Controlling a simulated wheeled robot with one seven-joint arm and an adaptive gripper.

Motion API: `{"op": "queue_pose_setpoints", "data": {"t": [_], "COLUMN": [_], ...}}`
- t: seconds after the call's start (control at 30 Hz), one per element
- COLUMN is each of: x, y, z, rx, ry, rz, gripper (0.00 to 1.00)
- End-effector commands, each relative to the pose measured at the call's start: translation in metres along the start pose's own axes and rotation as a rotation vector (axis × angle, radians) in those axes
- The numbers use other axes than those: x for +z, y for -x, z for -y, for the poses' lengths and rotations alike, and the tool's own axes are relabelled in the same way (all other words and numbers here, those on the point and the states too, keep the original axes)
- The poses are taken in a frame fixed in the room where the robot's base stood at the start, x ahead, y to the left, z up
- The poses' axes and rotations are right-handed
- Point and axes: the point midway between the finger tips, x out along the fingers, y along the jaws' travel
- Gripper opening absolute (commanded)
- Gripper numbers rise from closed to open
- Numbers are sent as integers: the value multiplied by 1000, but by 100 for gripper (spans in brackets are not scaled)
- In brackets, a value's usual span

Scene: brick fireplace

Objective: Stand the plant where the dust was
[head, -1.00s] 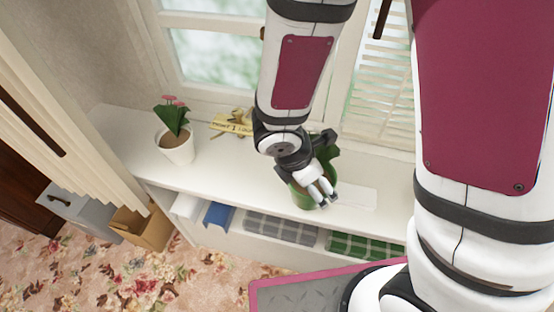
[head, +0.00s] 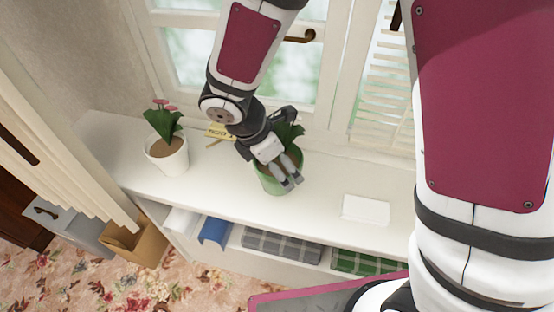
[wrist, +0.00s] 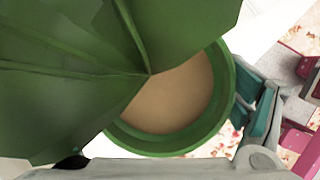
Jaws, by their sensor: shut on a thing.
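My gripper (head: 288,172) is shut on a green pot (head: 270,185) holding a leafy green plant (head: 290,133). The pot is upright at the middle of the white window shelf (head: 320,190). I cannot tell whether its base touches the shelf. In the wrist view, broad leaves (wrist: 70,70) cover the left, brown soil (wrist: 180,95) fills the pot, and a gripper finger (wrist: 262,118) lies against the rim at the right. No dust shows clearly. The gripper hides part of the pot.
A white pot (head: 170,157) with pink flowers stands left on the shelf. A yellow object (head: 220,132) lies behind, partly covered by my arm. A flat white item (head: 365,209) lies to the right. Bare shelf lies between it and the green pot. Windows rise behind; folded cloths (head: 280,245) lie below.

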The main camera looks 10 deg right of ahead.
Motion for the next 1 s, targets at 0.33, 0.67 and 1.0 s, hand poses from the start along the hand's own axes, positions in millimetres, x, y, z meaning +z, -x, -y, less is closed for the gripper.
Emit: {"op": "queue_pose_setpoints", "data": {"t": [0.33,0.67,1.0], "x": [-13,-14,-14], "y": [-32,-34,-35], "z": [0,0,0], "rx": [-1,0,-1], "ry": [2,0,0], "rz": [1,1,1], "gripper": [43,43,100]}}
